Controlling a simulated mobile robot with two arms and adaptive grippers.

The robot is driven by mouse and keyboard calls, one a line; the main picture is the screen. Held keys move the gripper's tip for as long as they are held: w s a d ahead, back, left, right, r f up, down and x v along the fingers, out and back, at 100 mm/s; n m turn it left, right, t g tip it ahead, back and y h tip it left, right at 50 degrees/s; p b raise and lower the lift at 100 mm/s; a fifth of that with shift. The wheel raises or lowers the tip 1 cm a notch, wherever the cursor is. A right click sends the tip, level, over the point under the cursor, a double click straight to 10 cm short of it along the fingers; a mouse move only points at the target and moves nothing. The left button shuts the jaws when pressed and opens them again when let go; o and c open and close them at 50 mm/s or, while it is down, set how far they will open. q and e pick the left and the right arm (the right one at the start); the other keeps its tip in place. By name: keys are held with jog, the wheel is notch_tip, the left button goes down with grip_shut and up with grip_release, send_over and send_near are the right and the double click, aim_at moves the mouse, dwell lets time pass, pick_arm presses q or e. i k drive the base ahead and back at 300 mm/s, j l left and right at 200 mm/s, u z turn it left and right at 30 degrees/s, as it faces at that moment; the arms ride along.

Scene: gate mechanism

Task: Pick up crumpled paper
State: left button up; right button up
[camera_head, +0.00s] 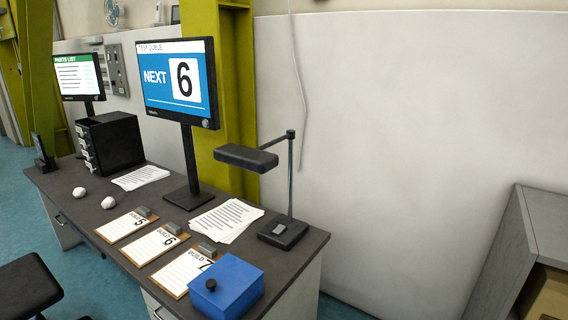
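Two small white crumpled paper balls lie apart on the left part of the dark desk top (240,180). One crumpled paper (79,192) is nearer the desk's left front edge. The other crumpled paper (108,202) is just to its right, left of the clipboards. Nothing covers either ball. Neither of my grippers shows in the head view.
Several clipboards, such as the one marked 6 (150,246), line the front edge, with a blue box (227,287) to their right. Behind stand a black drawer unit (112,143), a monitor (178,82), paper stacks (226,220) and a lamp (246,158). A dark stool (27,287) is lower left.

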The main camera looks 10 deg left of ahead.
aim_at(109, 201)
jog(key=j+u, duration=0.25)
jog(key=j, duration=0.3)
jog(key=i+j+u, duration=0.2)
jog(key=j, duration=0.35)
jog(key=j+u, duration=0.2)
jog(key=u, duration=0.2)
jog(key=i+j+u, duration=0.1)
jog(key=u, duration=0.3)
jog(key=z, duration=0.25)
jog(key=i+j+z, duration=0.25)
jog(key=z, duration=0.2)
jog(key=i+j+z, duration=0.2)
jog(key=j+z, duration=0.2)
